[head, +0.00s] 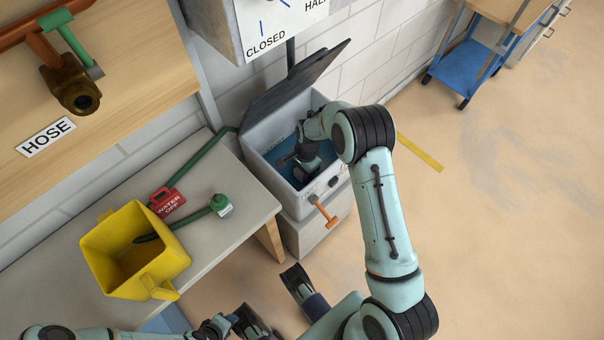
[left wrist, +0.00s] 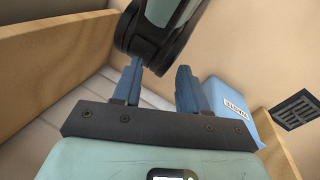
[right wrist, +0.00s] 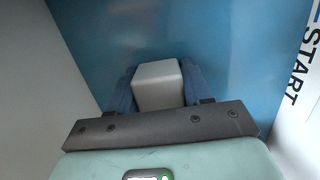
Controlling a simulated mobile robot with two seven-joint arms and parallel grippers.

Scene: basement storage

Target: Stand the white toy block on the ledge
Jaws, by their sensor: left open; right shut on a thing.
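The white toy block (right wrist: 158,86) is pale grey-white and sits between the two blue fingers of my right gripper (right wrist: 160,78) in the right wrist view. The gripper is shut on it. In the head view my right gripper (head: 303,172) reaches down inside the open grey bin (head: 268,180), and the block is hidden there. Behind the block is a blue surface (right wrist: 150,30). My left gripper (left wrist: 156,85) is open and empty in the left wrist view, with a dark joint of mine beyond it. I cannot tell which surface is the ledge.
The bin's dark lid (head: 295,80) stands open; an orange handle (head: 326,215) is on its front. A blue cart (head: 462,70) is far right. The floor at right is clear.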

